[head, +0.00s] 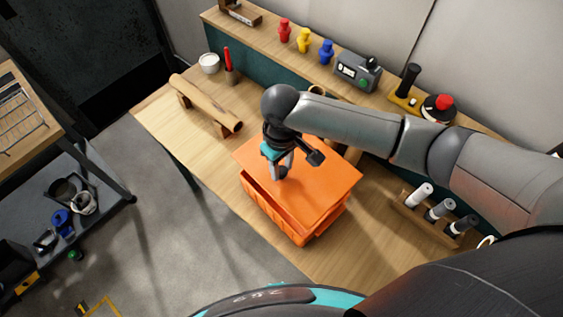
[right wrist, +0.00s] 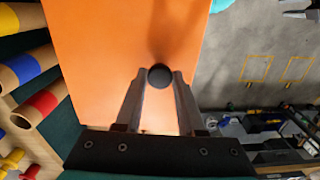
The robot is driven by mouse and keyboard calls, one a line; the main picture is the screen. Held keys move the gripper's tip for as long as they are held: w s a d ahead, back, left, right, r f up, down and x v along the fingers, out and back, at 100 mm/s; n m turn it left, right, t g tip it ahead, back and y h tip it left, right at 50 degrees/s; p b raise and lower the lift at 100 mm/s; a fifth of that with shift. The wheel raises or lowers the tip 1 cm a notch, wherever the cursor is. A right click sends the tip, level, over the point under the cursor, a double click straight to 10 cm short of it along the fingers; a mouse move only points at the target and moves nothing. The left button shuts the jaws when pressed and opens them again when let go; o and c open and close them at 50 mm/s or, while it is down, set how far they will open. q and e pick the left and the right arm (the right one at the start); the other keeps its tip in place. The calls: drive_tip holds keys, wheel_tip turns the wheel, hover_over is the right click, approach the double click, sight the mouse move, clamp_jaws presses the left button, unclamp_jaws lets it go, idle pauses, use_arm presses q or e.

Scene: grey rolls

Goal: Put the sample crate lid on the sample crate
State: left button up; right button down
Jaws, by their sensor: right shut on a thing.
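The sample crate lid (head: 325,185) is a flat orange panel with a dark round knob (right wrist: 160,76). My right gripper (head: 282,172) is above the lid with its fingers closed on that knob; the right wrist view shows the knob between the two fingertips (right wrist: 159,82). The orange sample crate (head: 270,213) stands on the wooden table directly under the lid. The lid covers most of its opening. A dark gap shows between the lid's near-left edge and the crate's rim, so the lid looks raised or offset there. The far side is hidden. My left gripper is not in view.
A wooden roll on a stand (head: 205,103), a white bowl (head: 209,63) and a red-handled tool (head: 228,65) are at the table's far left. A rack with several rolls (head: 437,212) stands right of the crate. A back shelf holds a grey device (head: 357,72).

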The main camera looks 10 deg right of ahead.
drive_tip(key=shift+f+b, duration=2.25)
drive_tip(key=shift+f, duration=2)
drive_tip(key=shift+p, duration=0.4)
drive_tip(key=shift+f, duration=0.45)
drive_tip(key=shift+c, duration=2.2)
unclamp_jaws()
wheel_tip(320, 180, up, 15)
drive_tip(key=shift+r+p, duration=0.15)
drive_tip(key=shift+p, duration=0.45)
